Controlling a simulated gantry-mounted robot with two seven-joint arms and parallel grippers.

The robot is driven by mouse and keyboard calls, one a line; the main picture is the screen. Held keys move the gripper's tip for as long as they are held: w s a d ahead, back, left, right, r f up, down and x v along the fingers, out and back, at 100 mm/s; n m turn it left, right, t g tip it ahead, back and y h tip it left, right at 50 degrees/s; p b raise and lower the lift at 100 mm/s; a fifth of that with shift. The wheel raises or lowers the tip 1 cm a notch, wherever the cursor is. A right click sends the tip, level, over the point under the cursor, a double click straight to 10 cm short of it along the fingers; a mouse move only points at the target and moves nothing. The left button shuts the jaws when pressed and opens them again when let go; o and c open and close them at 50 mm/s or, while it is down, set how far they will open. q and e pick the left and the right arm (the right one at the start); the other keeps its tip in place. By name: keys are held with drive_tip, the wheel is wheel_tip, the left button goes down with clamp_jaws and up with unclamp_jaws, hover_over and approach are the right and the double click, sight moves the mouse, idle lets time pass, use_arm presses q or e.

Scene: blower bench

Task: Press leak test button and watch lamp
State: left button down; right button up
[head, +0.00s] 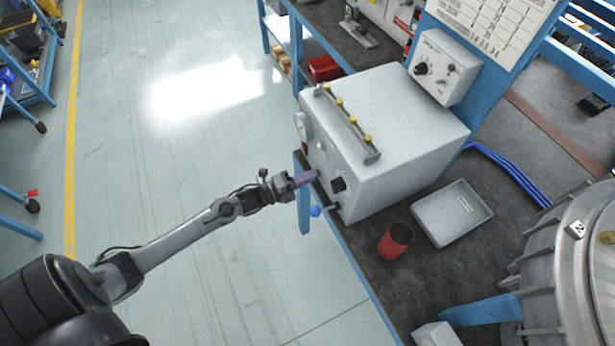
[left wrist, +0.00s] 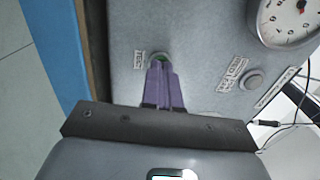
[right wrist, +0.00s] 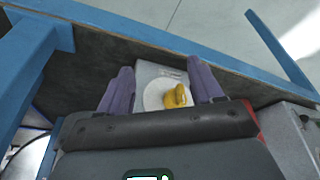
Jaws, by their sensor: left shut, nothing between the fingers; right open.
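The grey test box (head: 400,130) stands on the dark bench, with a gauge, knobs and labels on its front face. In the left wrist view the front panel (left wrist: 200,30) carries a green round button (left wrist: 160,57) and a pale round lamp or button (left wrist: 251,79), which looks unlit. My left gripper (head: 312,176) is shut and empty, its purple fingertips (left wrist: 160,66) right at the green button and partly covering it. I cannot tell how far the button is pressed. My right gripper (right wrist: 160,72) is open, its fingers either side of a yellow knob (right wrist: 177,96) on a pale box.
A red cup (head: 395,241) and a shallow grey tray (head: 452,212) stand right of the test box. A blue-tipped lever (head: 316,211) juts from its front. A ribbed metal housing (head: 575,270) fills the right. A small control box (head: 443,66) hangs behind.

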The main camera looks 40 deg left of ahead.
use_arm(q)
drive_tip(key=shift+w, duration=0.1)
drive_tip(key=shift+w+d+f, duration=0.1)
drive_tip(key=shift+w+d, duration=0.1)
drive_tip(key=shift+w, duration=0.25)
use_arm(e)
drive_tip(key=shift+s+a+f, duration=0.2)
drive_tip(key=shift+s+f, duration=0.05)
use_arm(q)
drive_tip(key=shift+s, duration=0.1)
drive_tip(key=p+v, duration=0.2)
drive_tip(key=v, duration=1.2)
use_arm(e)
drive_tip(key=shift+s+a+r, duration=0.1)
drive_tip(key=shift+a+r, duration=0.1)
drive_tip(key=shift+r, duration=0.45)
drive_tip(key=shift+s+a+r, duration=0.1)
drive_tip(key=shift+a+r, duration=0.1)
drive_tip(key=shift+r, duration=0.4)
use_arm(q)
drive_tip(key=shift+f, duration=0.1)
